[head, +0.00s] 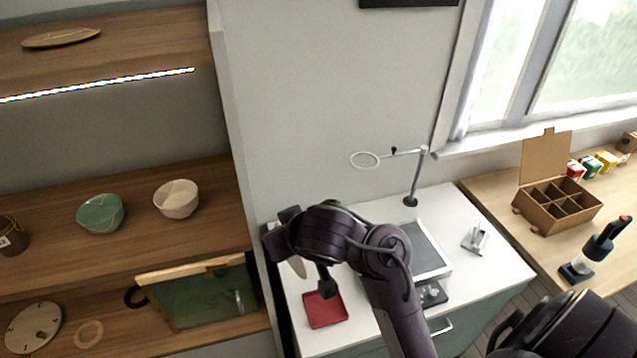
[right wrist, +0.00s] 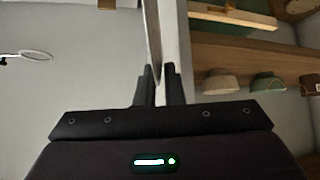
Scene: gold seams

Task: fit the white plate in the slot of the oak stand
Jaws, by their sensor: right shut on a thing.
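The white plate (right wrist: 152,40) shows edge-on as a thin pale strip in the right wrist view. My right gripper (right wrist: 158,88) is shut on it. In the head view only a cream sliver of the plate (head: 298,267) shows below my dark right wrist, above the left part of the white cabinet; my arm hides the rest. A flat, pointed oval wooden piece (head: 62,38) with a light line along it lies on the top shelf at the far left; I cannot tell surely whether this is the oak stand. It is well apart from the gripper. My left gripper is not in view.
A shelf unit (head: 230,120) at left holds a green bowl (head: 101,214), a cream bowl (head: 177,199) and a framed green panel (head: 200,292). The white cabinet top (head: 503,262) carries a red tray (head: 325,308) and a ring lamp (head: 413,180). A compartment box (head: 556,207) stands right.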

